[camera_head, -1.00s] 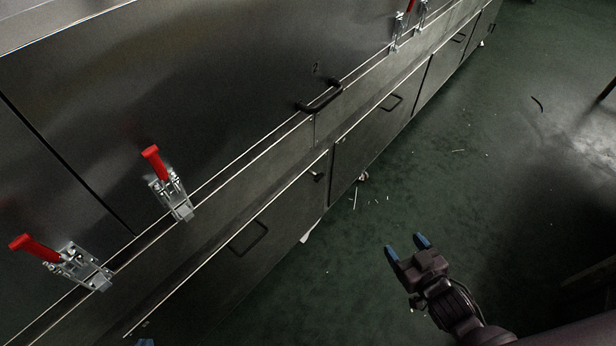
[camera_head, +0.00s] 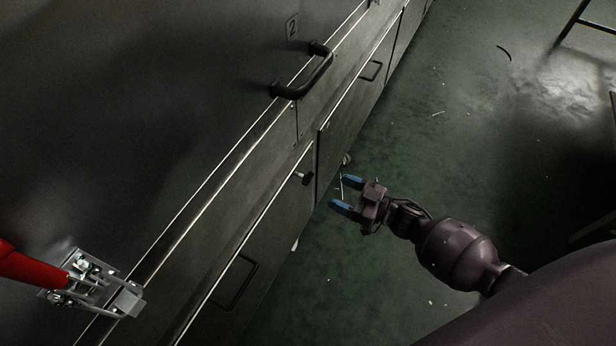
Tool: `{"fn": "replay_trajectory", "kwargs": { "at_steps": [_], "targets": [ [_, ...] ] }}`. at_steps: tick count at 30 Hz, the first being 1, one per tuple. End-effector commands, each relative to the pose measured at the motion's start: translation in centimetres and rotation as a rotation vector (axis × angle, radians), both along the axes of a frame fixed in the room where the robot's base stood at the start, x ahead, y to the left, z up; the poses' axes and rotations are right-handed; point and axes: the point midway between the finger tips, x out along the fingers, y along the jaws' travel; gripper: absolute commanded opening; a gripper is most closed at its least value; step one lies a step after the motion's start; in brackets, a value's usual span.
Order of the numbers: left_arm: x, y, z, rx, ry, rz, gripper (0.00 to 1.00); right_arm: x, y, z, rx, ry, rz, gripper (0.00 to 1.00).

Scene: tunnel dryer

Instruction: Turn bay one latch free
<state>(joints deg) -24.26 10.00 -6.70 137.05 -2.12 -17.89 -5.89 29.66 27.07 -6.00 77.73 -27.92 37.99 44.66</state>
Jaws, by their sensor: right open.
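One toggle latch with a red handle (camera_head: 30,268) and a silver metal body (camera_head: 92,284) sits at the lower left, on the long dark steel panel. Its red handle points left and is cut off by the picture's edge. No bay number shows beside this latch, so I cannot tell its bay. My right gripper (camera_head: 346,194), with blue fingertips, is open and empty. It is in front of the lower cabinet, over the floor, well right of the latch and apart from it. My left gripper is not in view.
A black bar handle (camera_head: 308,74) stands out from the upper panel beside a "2" label (camera_head: 292,27). Below are lower doors with a thin handle (camera_head: 236,284) and a dark knob (camera_head: 303,178). The green floor (camera_head: 470,140) is mostly open, with small scraps.

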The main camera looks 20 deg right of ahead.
Motion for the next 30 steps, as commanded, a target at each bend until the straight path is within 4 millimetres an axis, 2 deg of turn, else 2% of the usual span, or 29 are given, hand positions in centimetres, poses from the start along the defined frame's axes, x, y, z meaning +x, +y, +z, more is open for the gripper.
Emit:
{"fn": "replay_trajectory", "kwargs": {
  "at_steps": [6, 15, 21, 29, 30],
  "targets": [
    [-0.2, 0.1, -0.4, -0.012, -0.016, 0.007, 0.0, 2.9, 2.5, -0.3, 0.002, 0.003, 0.0, 0.7],
    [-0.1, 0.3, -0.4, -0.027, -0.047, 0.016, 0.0, 6.1, 4.9, -0.3, 0.001, 0.004, -0.001, 0.7],
    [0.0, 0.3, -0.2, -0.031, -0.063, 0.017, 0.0, 6.9, 5.5, -0.1, 0.001, 0.002, -0.001, 0.7],
    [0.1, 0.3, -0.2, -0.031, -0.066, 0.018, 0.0, 7.0, 5.6, 0.0, 0.0, 0.001, -0.001, 0.7],
    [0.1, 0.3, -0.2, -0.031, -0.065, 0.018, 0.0, 7.0, 5.5, 0.0, 0.0, 0.001, -0.001, 0.66]
  ]
}}
